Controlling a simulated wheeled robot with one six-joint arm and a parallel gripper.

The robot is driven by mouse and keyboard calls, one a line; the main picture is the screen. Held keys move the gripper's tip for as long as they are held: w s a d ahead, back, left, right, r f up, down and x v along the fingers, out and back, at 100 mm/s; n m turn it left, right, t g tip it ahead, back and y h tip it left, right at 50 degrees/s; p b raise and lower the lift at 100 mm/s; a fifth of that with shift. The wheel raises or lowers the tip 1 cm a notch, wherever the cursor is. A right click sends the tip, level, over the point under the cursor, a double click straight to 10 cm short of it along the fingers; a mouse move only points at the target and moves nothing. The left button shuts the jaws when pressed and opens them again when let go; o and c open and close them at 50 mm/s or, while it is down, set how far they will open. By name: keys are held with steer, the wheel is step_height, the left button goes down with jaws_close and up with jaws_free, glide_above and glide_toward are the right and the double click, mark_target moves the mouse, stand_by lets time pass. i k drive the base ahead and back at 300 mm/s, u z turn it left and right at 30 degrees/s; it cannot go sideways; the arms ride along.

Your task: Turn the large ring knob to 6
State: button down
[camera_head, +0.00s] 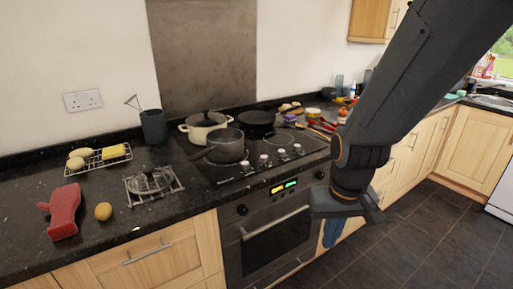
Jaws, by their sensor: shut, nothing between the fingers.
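The black hob (215,170) is set in the worktop with several small pale knobs in a row along its front right: one knob (245,165), then another (264,160), a third (281,154) and one more (298,148). I cannot tell which is the large ring knob, and their markings are too small to read. My gripper (345,208) is shut and empty, in front of the oven's right side, lower than the hob and right of the knobs. It touches no knob.
A dark saucepan (226,147), a cream pot (205,128) and a black frying pan (257,121) stand on the hob. The oven (268,235) below has its own dark knobs and a lit display. Food and utensils crowd the worktop right of the hob. The floor (425,235) is clear.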

mark_target(264, 159)
steer(key=k, duration=0.45)
steer(key=u, duration=0.9)
steer(key=i, duration=1.3)
steer(key=z, duration=0.55)
